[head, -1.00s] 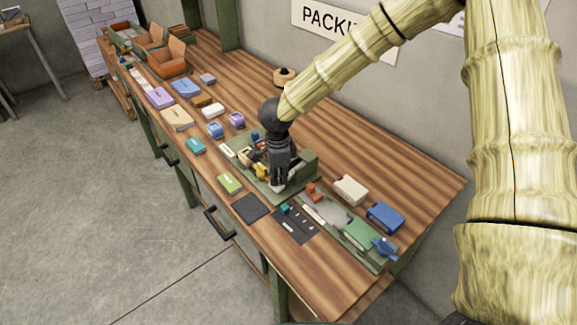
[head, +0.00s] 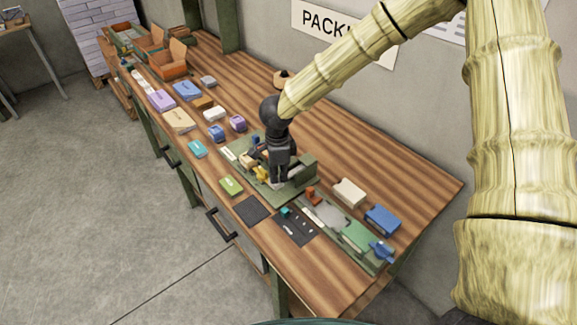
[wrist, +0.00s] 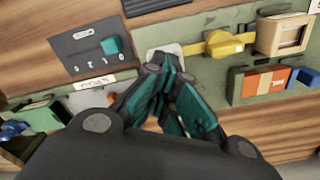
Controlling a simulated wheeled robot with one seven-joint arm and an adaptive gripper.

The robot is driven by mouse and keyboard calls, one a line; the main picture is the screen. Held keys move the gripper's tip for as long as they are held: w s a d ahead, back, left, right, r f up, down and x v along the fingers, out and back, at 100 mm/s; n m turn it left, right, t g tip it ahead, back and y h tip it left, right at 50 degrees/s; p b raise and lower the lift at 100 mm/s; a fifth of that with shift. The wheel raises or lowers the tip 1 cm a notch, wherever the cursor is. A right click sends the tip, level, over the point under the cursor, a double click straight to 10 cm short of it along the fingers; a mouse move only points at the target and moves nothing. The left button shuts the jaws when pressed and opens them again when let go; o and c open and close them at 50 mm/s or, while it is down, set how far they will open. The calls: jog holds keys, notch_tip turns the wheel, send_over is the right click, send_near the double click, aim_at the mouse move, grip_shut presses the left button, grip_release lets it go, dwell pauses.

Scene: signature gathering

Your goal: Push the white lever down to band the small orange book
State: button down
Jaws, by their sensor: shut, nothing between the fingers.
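The white lever pad (wrist: 164,50) shows pale grey-white just beyond my fingertips in the wrist view, at the left end of a yellow arm (wrist: 222,43). My gripper (wrist: 160,72) is shut and empty, with its teal-padded fingers over the pad's near edge; I cannot tell whether they touch. In the head view my gripper (head: 277,182) points down at the front of the green banding fixture (head: 303,171) and hides much of it.
A dark panel (head: 295,227) with a teal knob and another green fixture (head: 368,239) with a blue handle stand right of my gripper. A white book (head: 349,192) and a blue book (head: 383,220) lie behind. Several books line the bench leftward.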

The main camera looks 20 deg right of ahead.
jog(key=shift+r+p, duration=3.1)
jog(key=shift+r, duration=0.05)
